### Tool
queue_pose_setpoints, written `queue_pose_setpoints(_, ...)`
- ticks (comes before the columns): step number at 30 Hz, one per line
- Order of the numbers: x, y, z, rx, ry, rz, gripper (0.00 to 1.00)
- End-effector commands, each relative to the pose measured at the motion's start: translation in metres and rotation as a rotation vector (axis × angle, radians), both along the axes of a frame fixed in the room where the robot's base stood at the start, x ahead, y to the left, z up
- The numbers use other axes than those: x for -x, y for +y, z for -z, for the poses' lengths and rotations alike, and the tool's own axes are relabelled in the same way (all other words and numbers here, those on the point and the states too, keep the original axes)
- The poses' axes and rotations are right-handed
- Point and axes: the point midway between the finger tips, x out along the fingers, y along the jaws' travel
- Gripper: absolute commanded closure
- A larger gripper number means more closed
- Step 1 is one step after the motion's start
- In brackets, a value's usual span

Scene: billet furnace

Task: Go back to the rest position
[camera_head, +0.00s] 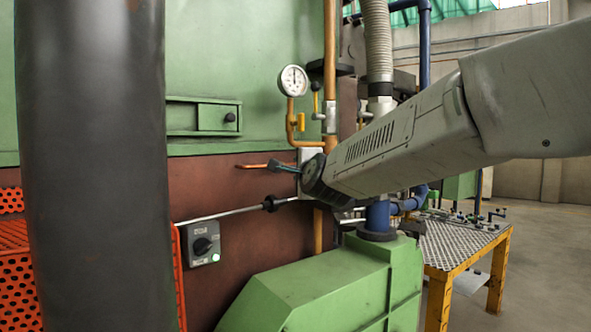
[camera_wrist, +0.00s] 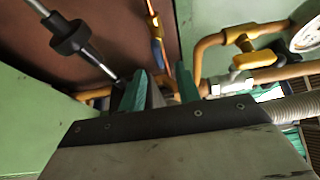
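My gripper (camera_head: 276,165) is at the end of my grey arm, in front of the brown furnace panel (camera_head: 225,183) in the head view. In the wrist view its two teal fingers (camera_wrist: 164,88) stand a little apart, with orange-coloured parts showing through the gap. A thin orange rod (camera_head: 252,166) shows beside the fingertips in the head view; I cannot tell whether they touch it. No held object is clear. A grey rod with a black collar (camera_head: 270,203) runs just below the gripper, and it also shows in the wrist view (camera_wrist: 70,37).
A pressure gauge (camera_head: 293,80), copper pipe (camera_head: 330,60) and yellow valve (camera_head: 301,121) are close above the gripper. A green housing (camera_head: 320,290) lies below. A switch box (camera_head: 201,244) is at lower left. A yellow-legged table (camera_head: 455,245) stands right; open floor lies beyond.

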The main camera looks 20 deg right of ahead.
Motion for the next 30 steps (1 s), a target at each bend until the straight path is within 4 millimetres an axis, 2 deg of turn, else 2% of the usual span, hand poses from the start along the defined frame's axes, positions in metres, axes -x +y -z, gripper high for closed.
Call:
queue_pose_setpoints(4, 0.007, 0.001, 0.0, 0.0, 0.0, 0.0, 0.67)
queue_pose_setpoints(17, 0.007, 0.0, 0.001, 0.011, 0.002, 0.0, 0.67)
queue_pose_setpoints(20, 0.007, 0.006, 0.011, 0.081, 0.058, -0.028, 0.67)
queue_pose_setpoints(23, 0.014, 0.019, 0.051, 0.224, 0.209, -0.116, 0.67)
queue_pose_setpoints(25, 0.033, 0.029, 0.086, 0.363, 0.345, -0.215, 0.67)
queue_pose_setpoints(26, 0.045, 0.033, 0.101, 0.43, 0.406, -0.266, 0.67)
queue_pose_setpoints(27, 0.066, 0.037, 0.12, 0.514, 0.486, -0.343, 0.67)
queue_pose_setpoints(29, 0.101, 0.039, 0.147, 0.645, 0.6, -0.462, 0.67)
queue_pose_setpoints(30, 0.128, 0.039, 0.163, 0.728, 0.674, -0.544, 0.67)
